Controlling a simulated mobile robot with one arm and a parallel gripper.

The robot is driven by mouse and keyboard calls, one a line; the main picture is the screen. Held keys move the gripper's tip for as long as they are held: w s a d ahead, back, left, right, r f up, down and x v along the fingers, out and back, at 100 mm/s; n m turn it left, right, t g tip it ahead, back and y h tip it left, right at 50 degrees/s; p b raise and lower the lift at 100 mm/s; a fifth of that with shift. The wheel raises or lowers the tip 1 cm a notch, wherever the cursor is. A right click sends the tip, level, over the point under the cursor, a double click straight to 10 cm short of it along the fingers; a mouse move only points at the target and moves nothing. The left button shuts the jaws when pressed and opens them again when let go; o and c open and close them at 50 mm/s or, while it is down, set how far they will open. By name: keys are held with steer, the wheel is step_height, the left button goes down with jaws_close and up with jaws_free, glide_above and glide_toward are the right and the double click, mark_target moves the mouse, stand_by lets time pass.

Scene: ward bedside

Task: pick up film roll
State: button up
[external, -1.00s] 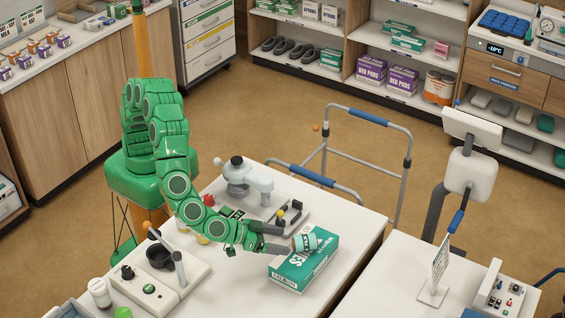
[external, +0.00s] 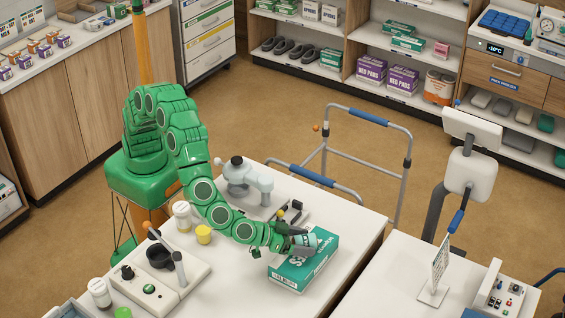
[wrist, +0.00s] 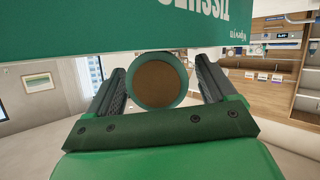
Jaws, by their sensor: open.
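The film roll (external: 305,241) is a short teal and white cylinder. It lies on its side on top of a teal box (external: 292,277) on the white table. In the wrist view the roll (wrist: 157,79) shows end-on, a brown disc with a teal rim, between my two dark fingers. My gripper (external: 296,240) is open, with its fingers around the near end of the roll; it also shows in the wrist view (wrist: 157,66). I cannot tell whether either finger touches the roll. Part of the roll is hidden by my gripper in the external view.
A grey device (external: 245,180) stands behind my arm on the table. A yellow-topped jar (external: 204,234), a white bottle (external: 181,215) and a console with a dark cup (external: 160,257) are to the left. A walker (external: 370,118) stands beyond the table. The table's front right is clear.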

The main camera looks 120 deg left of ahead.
steer(key=c, duration=1.2)
